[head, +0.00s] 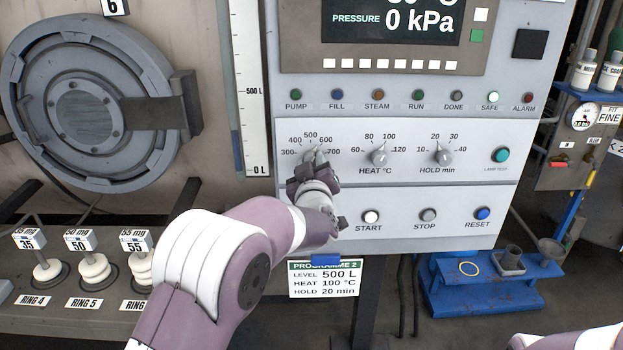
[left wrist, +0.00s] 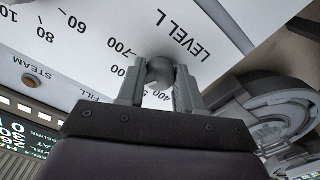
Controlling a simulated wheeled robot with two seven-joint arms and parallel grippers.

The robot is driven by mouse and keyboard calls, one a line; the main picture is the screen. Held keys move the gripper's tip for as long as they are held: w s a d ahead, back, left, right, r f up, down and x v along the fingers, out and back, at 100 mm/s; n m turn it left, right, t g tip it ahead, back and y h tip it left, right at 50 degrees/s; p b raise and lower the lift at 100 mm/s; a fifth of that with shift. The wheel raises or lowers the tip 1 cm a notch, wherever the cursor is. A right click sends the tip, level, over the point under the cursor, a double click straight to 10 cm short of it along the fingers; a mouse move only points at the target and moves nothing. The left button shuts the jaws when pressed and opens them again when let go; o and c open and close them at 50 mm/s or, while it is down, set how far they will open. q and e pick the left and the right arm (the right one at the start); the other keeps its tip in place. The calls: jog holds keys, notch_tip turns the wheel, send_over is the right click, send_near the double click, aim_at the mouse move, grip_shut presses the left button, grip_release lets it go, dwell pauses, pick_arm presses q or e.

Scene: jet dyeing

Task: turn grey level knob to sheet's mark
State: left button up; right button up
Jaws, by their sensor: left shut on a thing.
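The grey level knob (left wrist: 159,71) is on the panel's LEVEL L dial, whose scale runs from 300 to 700. My left gripper (head: 315,168) is shut on it, with one finger on each side in the left wrist view. In the head view the gripper hides most of the knob, and I cannot tell which number its pointer faces. The programme sheet (head: 325,279) below the panel reads LEVEL 500 L, HEAT 100 °C, HOLD 20 min. My right gripper is not in view.
The heat knob (head: 380,156) and hold knob (head: 444,156) are to the right on the same panel. The START button (head: 371,217), STOP button (head: 428,215) and RESET button (head: 483,213) sit below. A blue stand (head: 480,290) is at lower right.

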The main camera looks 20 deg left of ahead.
pick_arm(q)
jog(key=shift+f+n+b, duration=0.1)
jog(key=shift+n+b, duration=2.3)
jog(key=shift+n, duration=0.3)
jog(key=o, duration=1)
jog(key=shift+o, duration=0.2)
jog(key=v, duration=1.2)
jog(key=shift+s+b, duration=0.3)
jog(key=shift+s, duration=0.1)
